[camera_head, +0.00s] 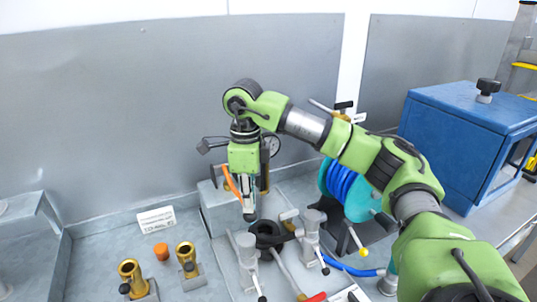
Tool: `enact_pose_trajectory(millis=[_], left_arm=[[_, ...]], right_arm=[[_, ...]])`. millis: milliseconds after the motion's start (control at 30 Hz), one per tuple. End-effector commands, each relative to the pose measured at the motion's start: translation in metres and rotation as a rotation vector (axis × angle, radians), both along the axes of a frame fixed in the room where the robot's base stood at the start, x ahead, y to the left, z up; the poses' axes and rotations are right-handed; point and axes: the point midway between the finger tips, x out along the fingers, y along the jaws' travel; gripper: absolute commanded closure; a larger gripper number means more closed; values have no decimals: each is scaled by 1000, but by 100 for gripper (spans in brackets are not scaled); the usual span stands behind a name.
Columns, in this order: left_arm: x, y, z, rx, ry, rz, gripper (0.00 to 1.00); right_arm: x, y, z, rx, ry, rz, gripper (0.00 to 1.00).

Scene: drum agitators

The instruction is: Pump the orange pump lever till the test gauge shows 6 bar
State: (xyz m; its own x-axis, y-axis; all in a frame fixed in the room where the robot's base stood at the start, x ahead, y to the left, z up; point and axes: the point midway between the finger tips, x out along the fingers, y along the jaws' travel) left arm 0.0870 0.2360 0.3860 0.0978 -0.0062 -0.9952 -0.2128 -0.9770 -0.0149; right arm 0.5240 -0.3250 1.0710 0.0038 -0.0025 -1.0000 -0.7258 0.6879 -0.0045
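The orange pump lever (231,182) shows at the middle of the view as a slanted bar, partly behind my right gripper. My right gripper (249,213) points down right beside the lever, with its fingertips low over the bench fittings. I cannot tell whether its fingers hold the lever or only stand next to it. The test gauge (273,146) is a small round dial just right of the gripper's body. It is partly covered, and its needle is too small to read. My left gripper is not in view.
A grey block (218,208) stands behind the gripper. Clamps with levers (312,226) stand in front. A blue hose reel (345,188) and a blue box (462,130) are to the right. Brass fittings (131,274) and a white label card (156,219) are at left.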

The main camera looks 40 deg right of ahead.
Motion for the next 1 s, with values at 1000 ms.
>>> enact_pose_trajectory(millis=[1000], left_arm=[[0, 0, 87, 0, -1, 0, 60]], right_arm=[[14, -3, 106, 0, -1, -1, 90]])
